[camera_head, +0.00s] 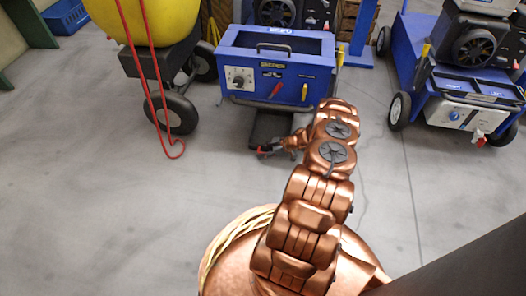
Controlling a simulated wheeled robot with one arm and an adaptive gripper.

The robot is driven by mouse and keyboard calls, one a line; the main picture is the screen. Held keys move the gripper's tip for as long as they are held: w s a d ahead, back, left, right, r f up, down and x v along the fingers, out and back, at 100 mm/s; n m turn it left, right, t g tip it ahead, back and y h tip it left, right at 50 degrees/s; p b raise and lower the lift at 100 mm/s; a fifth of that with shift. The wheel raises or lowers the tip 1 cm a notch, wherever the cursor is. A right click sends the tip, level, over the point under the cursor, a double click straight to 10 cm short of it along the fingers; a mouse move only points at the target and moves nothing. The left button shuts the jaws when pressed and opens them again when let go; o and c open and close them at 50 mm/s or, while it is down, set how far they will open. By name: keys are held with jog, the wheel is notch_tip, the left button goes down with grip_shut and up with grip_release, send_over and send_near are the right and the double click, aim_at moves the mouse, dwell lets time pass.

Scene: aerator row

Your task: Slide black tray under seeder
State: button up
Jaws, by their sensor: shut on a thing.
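The black tray (270,128) lies on the grey floor in front of my arm. Its far part is under the front of the blue seeder (227,60), a boxy machine with a dial, a red lever and a yellow lever. Its near part sticks out toward me. My gripper (268,150) is low at the tray's near edge and shut on it, with a bit of red showing there. The fingertips are small and partly hidden by my wrist. My arm covers the floor to the right of the tray.
Blue wheeled machines (465,85) stand at right. A blue crate (64,17) is at the back left. The floor at front left is clear.

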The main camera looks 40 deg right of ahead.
grip_shut()
jog(key=shift+w+d+f+b, duration=0.1)
jog(key=shift+w+b, duration=0.05)
jog(key=shift+b, duration=0.15)
jog(key=shift+w+d+f+b, duration=0.1)
jog(key=shift+w+d+b, duration=0.35)
jog(key=shift+b, duration=0.45)
jog(key=shift+w+d+r, duration=0.1)
jog(key=shift+w+d, duration=0.1)
jog(key=shift+d, duration=0.25)
jog(key=shift+w+d+r, duration=0.1)
jog(key=shift+w+d, duration=0.05)
jog(key=shift+d, duration=0.25)
jog(key=o, duration=0.9)
grip_release()
jog(key=shift+w+a, duration=0.1)
